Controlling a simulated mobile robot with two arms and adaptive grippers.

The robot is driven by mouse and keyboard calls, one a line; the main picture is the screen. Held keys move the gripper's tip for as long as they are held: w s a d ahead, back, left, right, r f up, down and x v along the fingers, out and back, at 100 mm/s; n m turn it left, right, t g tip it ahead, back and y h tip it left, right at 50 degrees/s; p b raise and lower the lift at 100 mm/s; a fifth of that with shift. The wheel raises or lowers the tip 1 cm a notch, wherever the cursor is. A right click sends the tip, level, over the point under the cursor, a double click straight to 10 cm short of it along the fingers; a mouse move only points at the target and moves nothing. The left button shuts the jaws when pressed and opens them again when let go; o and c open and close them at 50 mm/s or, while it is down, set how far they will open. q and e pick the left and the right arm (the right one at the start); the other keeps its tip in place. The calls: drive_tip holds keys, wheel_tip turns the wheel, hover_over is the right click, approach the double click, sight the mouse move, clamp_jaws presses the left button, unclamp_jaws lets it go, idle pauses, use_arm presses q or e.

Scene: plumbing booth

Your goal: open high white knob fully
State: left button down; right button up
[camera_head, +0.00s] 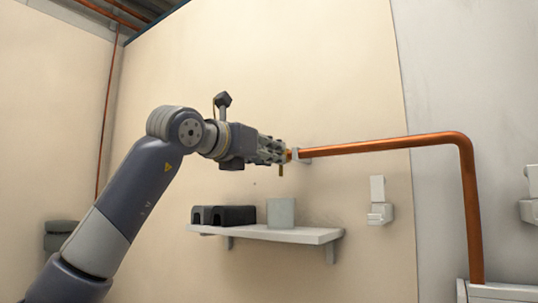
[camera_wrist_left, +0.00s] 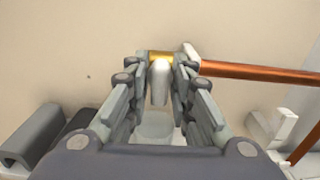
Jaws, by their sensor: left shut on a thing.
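My left gripper (camera_head: 282,152) reaches across to the end of a copper pipe (camera_head: 385,145) on the beige wall. In the left wrist view its two fingers (camera_wrist_left: 162,85) are shut on a pale white knob (camera_wrist_left: 160,82), which sits between them below a brass fitting (camera_wrist_left: 161,57). The copper pipe (camera_wrist_left: 255,72) runs to the right from that fitting. In the head view the fingers hide most of the knob, and a small brass piece shows just below them. My right gripper is not in view.
A white shelf (camera_head: 290,235) below the gripper holds dark blocks (camera_head: 224,215) and a grey box (camera_head: 281,213). A white wall fixture (camera_head: 379,202) is to the right of the shelf. The pipe bends down at the right into a white box (camera_head: 500,292).

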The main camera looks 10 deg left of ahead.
use_arm(q)
drive_tip(key=shift+f, duration=0.1)
drive_tip(key=c, duration=1.6)
unclamp_jaws()
drive_tip(key=shift+v, duration=6)
